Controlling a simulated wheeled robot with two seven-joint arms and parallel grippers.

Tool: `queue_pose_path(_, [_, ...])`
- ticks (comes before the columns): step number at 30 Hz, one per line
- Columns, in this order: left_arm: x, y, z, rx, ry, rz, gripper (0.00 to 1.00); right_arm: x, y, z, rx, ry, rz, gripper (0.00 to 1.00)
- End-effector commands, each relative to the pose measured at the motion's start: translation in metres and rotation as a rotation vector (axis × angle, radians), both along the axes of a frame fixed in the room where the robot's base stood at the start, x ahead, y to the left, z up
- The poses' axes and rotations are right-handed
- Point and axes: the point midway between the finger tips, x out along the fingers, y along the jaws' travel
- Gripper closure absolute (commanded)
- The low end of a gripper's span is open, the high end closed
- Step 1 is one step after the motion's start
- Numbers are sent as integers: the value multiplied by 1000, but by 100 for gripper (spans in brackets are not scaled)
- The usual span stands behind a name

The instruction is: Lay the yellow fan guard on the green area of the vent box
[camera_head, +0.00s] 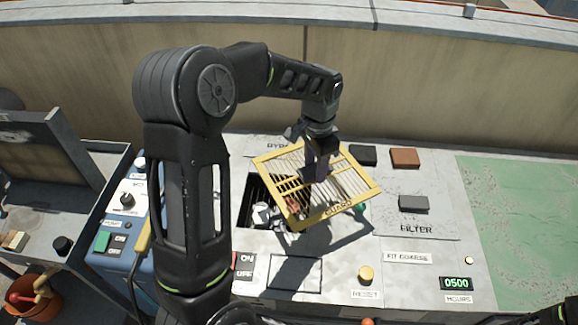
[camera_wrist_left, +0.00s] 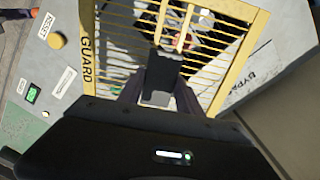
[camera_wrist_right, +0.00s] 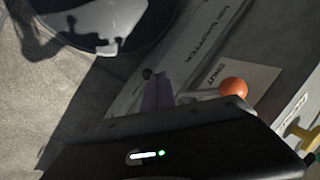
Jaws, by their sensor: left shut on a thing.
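The yellow fan guard (camera_head: 338,210) is a square barred frame lettered GUARD. It is held tilted above the dark opening (camera_head: 252,205) of the grey vent box (camera_head: 400,275). My left gripper (camera_head: 317,172) is shut on the grey grip at the guard's middle. The guard (camera_wrist_left: 88,50) and my left gripper (camera_wrist_left: 160,95) fill much of the left wrist view. The green area (camera_head: 520,215) is a bare patch at the box's right end, apart from the guard. My right gripper (camera_wrist_right: 159,93) appears shut and empty, low beside a panel with an orange knob (camera_wrist_right: 233,88).
A black block (camera_head: 362,155), a brown block (camera_head: 405,158) and a grey block (camera_head: 413,203) stand between guard and green area. A yellow RESET knob (camera_head: 366,273) is in front. A blue control box (camera_head: 125,225) is left. A wall (camera_head: 430,95) runs behind.

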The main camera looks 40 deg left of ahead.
Motion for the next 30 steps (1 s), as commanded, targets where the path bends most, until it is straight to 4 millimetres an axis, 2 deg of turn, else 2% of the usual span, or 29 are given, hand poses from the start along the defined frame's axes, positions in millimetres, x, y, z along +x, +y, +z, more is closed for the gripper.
queue_pose_path(1, [6, -16, 4, 0, -1, 63, 100, 0, 0, 0, 0, 0, 0, 100])
queue_pose_path(6, [18, -58, 16, 3, 1, 302, 100, 0, 0, 0, 0, 0, 0, 100])
queue_pose_path(12, [23, -85, 23, 6, 1, 468, 100, 0, 0, 0, 0, 0, 0, 100])
queue_pose_path(30, [24, -89, 25, 6, 1, 502, 100, 0, 0, 0, 0, 0, 0, 100])
